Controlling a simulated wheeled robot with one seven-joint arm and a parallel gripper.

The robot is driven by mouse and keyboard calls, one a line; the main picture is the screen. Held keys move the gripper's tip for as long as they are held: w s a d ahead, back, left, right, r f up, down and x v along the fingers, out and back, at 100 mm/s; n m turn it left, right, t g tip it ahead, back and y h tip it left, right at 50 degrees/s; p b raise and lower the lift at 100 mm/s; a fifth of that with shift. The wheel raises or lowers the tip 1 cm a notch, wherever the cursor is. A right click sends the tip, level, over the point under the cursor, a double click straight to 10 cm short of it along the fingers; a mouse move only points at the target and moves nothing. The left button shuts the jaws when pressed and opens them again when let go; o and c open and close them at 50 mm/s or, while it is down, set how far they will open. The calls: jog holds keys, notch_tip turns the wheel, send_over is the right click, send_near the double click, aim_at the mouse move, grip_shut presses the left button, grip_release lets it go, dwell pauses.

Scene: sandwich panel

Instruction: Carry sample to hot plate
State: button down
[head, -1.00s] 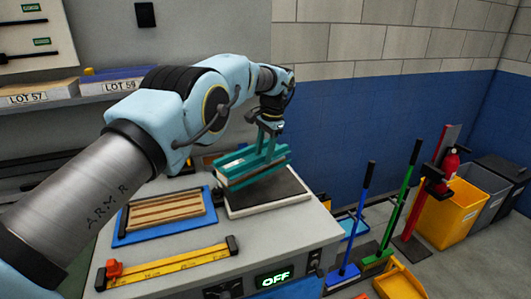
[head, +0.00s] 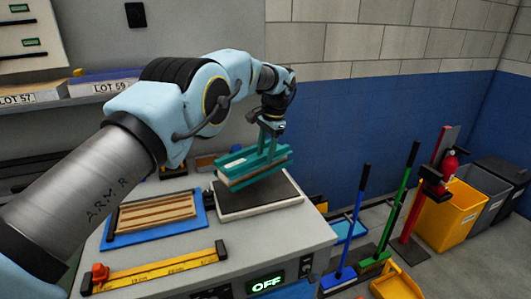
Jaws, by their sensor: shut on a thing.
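My gripper (head: 265,148) is shut on the sample (head: 245,177), a pale layered panel block, with its teal jaws along the block's sides. The sample is held slightly tilted, its left end lower, over the hot plate (head: 286,202). The hot plate is a flat dark slab with a pale rim on the bench. A small gap seems to show between sample and plate, but I cannot tell whether the lower left end touches. The bench front display (head: 266,283) reads OFF in green.
A blue tray (head: 203,213) with a wooden slatted rack (head: 150,214) lies left of the hot plate. A yellow ruler bar (head: 155,274) lies in front of it.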

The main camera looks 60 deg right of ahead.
aim_at(262, 173)
jog(key=shift+f+m+h+b, duration=0.4)
jog(key=shift+f+m+b, duration=0.4)
jog(key=shift+f+m, duration=0.8)
jog(key=shift+r, duration=0.25)
jog(key=shift+f, duration=0.1)
jog(key=shift+w+a+f+b, duration=0.1)
jog(key=shift+a+f+b, duration=0.15)
jog(key=shift+f+b, duration=0.3)
jog(key=shift+w+a+f+b, duration=0.1)
jog(key=shift+a+f+b, duration=0.15)
jog(key=shift+f, duration=0.4)
jog(key=shift+a+f+b, duration=0.2)
jog(key=shift+f+b, duration=0.3)
jog(key=shift+f, duration=0.1)
jog(key=shift+f, duration=0.35)
jog(key=shift+c, duration=1.4)
grip_release()
notch_tip(262, 173, up, 11)
jog(key=s+b, duration=0.2)
jog(key=b, duration=0.1)
jog(key=shift+f+b, duration=0.15)
jog(key=shift+b, duration=0.15)
